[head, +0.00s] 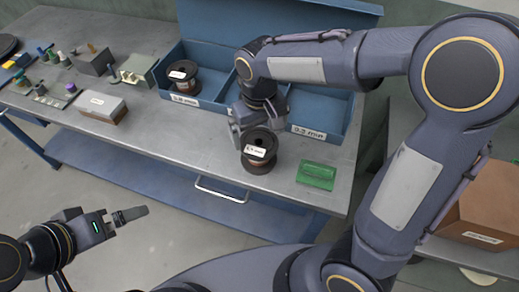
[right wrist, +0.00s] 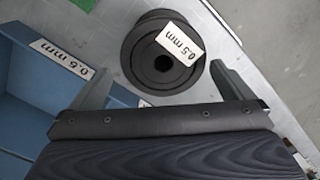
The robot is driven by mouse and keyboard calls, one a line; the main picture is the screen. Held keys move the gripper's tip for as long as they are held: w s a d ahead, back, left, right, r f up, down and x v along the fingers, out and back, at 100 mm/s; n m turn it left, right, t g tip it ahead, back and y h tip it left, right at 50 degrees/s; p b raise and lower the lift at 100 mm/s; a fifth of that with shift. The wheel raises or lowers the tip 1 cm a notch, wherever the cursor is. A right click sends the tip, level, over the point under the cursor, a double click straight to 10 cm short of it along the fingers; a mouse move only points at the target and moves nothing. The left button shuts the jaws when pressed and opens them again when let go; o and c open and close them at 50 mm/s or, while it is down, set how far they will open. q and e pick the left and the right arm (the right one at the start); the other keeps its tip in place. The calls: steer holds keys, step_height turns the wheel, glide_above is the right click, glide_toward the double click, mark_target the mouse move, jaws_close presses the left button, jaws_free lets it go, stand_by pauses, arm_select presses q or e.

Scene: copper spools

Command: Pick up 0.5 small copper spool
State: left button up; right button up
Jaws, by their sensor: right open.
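A small dark spool (head: 259,162) with a white label stands upright near the table's front edge. In the right wrist view the spool (right wrist: 140,62) shows its top, and its label reads 0.5 mm. My right gripper (head: 243,127) is just behind the spool in the head view. In the right wrist view its two fingers (right wrist: 162,80) are spread wide, one on each side of the spool's near part, with nothing clamped. My left gripper (head: 125,214) is off the table at the lower left, holding nothing visible; its finger gap is unclear.
A blue divided bin (head: 330,118) stands behind, with another spool (head: 184,78) in its left compartment. A green block (head: 317,175) lies right of the near spool. A grey-topped box (head: 102,106) and several small parts are at left. A cardboard box (head: 485,205) sits at far right.

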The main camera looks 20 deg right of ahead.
step_height(320, 180, down, 3)
steer(key=shift+a+r, duration=0.1)
steer(key=shift+r, duration=0.1)
steer(key=f, duration=0.5)
steer(key=shift+s+f, duration=0.2)
steer(key=shift+f, duration=0.2)
steer(key=shift+a, duration=0.1)
steer(key=c, duration=1.1)
steer(key=shift+r, duration=0.1)
steer(key=shift+c, duration=0.7)
